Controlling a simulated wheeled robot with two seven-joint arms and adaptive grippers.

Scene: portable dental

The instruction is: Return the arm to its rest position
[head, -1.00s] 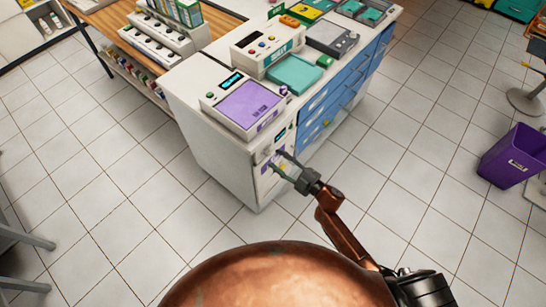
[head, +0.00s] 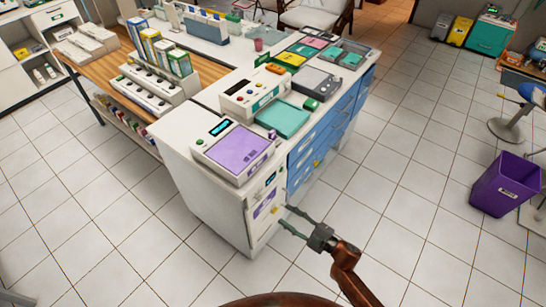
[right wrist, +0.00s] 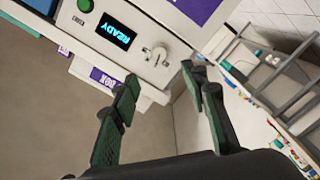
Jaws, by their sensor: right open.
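My right arm comes in from the bottom right of the head view, with its gripper (head: 285,215) open and empty in front of the white cabinet's (head: 196,186) narrow end. In the right wrist view, the two dark green fingers of the gripper (right wrist: 160,73) are spread apart. Beyond them is a panel with a lit READY display (right wrist: 114,31), a small knob (right wrist: 156,56) and a green button (right wrist: 85,5). Nothing is between the fingers. My left gripper is not in view.
A purple-topped device (head: 232,152) and a teal pad (head: 282,119) stand on the cabinet, with blue drawers (head: 325,137) along its side. A purple bin (head: 505,185) stands at the right. The tiled floor between cabinet and bin is clear.

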